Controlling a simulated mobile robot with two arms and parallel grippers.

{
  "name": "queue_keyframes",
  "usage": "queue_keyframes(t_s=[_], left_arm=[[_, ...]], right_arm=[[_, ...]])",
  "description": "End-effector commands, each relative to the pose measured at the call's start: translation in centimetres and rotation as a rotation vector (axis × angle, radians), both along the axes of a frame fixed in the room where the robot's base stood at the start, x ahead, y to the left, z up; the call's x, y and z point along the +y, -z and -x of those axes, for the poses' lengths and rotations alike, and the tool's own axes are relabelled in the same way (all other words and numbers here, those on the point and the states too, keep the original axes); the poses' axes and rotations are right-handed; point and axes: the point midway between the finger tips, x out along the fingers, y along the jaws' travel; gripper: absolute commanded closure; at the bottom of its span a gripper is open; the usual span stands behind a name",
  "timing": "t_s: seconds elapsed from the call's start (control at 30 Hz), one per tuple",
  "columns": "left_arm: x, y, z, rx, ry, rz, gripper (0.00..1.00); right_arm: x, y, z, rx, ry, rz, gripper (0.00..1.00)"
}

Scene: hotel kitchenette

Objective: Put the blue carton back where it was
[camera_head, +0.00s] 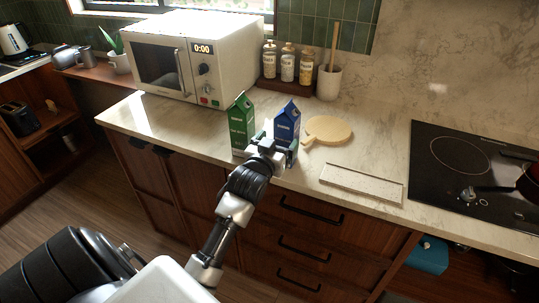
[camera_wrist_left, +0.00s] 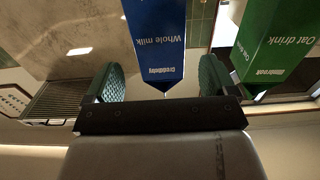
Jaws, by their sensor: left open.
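The blue carton (camera_head: 287,122), lettered "Whole milk", stands upright on the counter near its front edge. My left gripper (camera_head: 277,146) is at it from the front, low on the carton. In the left wrist view, which is upside down, the blue carton (camera_wrist_left: 156,38) lies between the two green-padded fingers of my open gripper (camera_wrist_left: 160,80). The carton's lower part is partly hidden by the gripper in the head view. My right gripper is not in view.
A green "Oat drink" carton (camera_head: 242,124) stands close left of the blue one. A round board (camera_head: 328,131) lies to the right, with a pale rectangular tray (camera_head: 361,184) farther right. The microwave (camera_head: 197,55) and bottles (camera_head: 287,66) stand behind. The cooktop (camera_head: 470,175) is far right.

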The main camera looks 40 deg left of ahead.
Motion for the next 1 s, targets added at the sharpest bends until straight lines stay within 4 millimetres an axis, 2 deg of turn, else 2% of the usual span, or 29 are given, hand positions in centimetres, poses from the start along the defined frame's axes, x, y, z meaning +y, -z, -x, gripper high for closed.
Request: queue_keyframes(t_s=[0.1,0.3,0.57,0.67,0.77,0.83,0.87,0.9,0.97,1.0], left_arm=[[-0.6,0.2,2.4,0.0,0.0,0.0,0.14],[-1.2,0.1,4.9,0.001,0.0,0.0,0.14],[-1.3,0.0,5.5,-0.001,0.0,0.001,0.14],[-1.6,0.6,5.4,0.011,0.007,0.002,0.14],[-3.3,3.9,5.0,0.067,0.049,0.002,0.14],[-5.5,8.3,4.8,0.141,0.103,0.003,0.14],[-6.7,10.7,4.9,0.182,0.129,0.003,0.14],[-8.2,14.2,5.2,0.242,0.164,0.005,0.14],[-10.2,19.9,6.3,0.346,0.208,0.007,0.14],[-11.1,23.8,7.3,0.419,0.228,0.011,0.14]], right_arm=[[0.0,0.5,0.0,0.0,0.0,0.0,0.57],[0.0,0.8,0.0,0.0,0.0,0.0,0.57],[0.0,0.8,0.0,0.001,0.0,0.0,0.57],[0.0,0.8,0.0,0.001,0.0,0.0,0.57],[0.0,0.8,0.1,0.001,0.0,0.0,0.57],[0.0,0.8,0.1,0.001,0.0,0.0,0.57],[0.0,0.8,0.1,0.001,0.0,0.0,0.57],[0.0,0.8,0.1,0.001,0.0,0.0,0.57],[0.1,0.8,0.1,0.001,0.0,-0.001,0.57],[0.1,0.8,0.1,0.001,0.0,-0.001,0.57]])
